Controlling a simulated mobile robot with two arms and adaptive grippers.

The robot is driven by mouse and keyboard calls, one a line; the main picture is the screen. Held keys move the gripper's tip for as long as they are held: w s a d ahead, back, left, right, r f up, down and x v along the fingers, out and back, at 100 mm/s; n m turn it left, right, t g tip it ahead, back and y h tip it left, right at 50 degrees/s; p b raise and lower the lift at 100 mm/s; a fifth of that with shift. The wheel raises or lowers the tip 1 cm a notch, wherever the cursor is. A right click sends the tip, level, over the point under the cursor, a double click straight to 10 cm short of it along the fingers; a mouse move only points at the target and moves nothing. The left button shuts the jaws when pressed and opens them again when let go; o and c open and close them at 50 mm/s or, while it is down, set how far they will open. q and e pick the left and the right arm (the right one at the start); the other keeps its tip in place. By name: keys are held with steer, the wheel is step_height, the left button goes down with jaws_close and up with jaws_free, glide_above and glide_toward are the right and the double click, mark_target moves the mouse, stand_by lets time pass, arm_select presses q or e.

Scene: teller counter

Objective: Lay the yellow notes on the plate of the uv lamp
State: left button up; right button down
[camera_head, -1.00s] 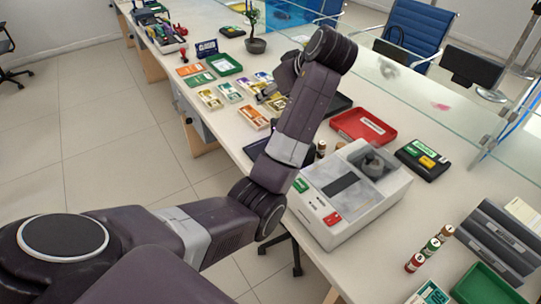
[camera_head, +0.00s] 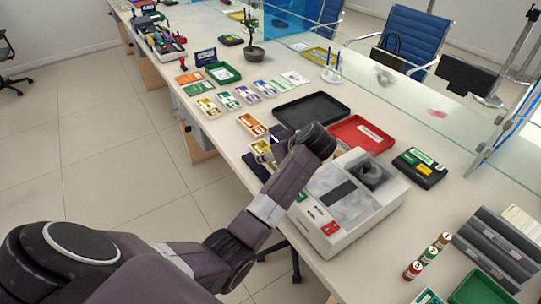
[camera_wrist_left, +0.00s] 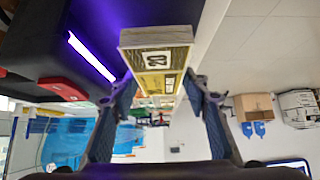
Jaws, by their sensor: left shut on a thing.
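The yellow notes, a banded bundle marked 20, are between the fingertips of my left gripper (camera_wrist_left: 157,84) in the left wrist view (camera_wrist_left: 157,58). The gripper is shut on them. In the head view a small yellow part of the notes (camera_head: 261,148) shows beside my wrist. The uv lamp shows in the left wrist view as a dark body with a glowing violet tube (camera_wrist_left: 92,57), close beside the notes. In the head view my arm mostly hides the lamp; a violet bit (camera_head: 279,134) shows. I cannot tell whether the notes touch its plate. My right gripper is out of view.
A black tray (camera_head: 312,108) and a red tray (camera_head: 360,134) lie behind my wrist. A grey-white counting machine (camera_head: 345,210) stands to its right. Several note bundles (camera_head: 228,100) lie farther left. A glass screen runs along the back.

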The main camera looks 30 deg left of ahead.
arm_select(q)
steer(key=shift+f, duration=0.4)
steer(key=shift+f, duration=0.6)
steer(key=o, duration=1)
steer(key=shift+s, duration=0.1)
steer(key=shift+r, duration=0.3)
steer(key=v, duration=1.2)
steer(key=shift+d+r+b, duration=0.1)
steer(key=shift+r+b, duration=0.25)
steer(key=shift+f, duration=0.1)
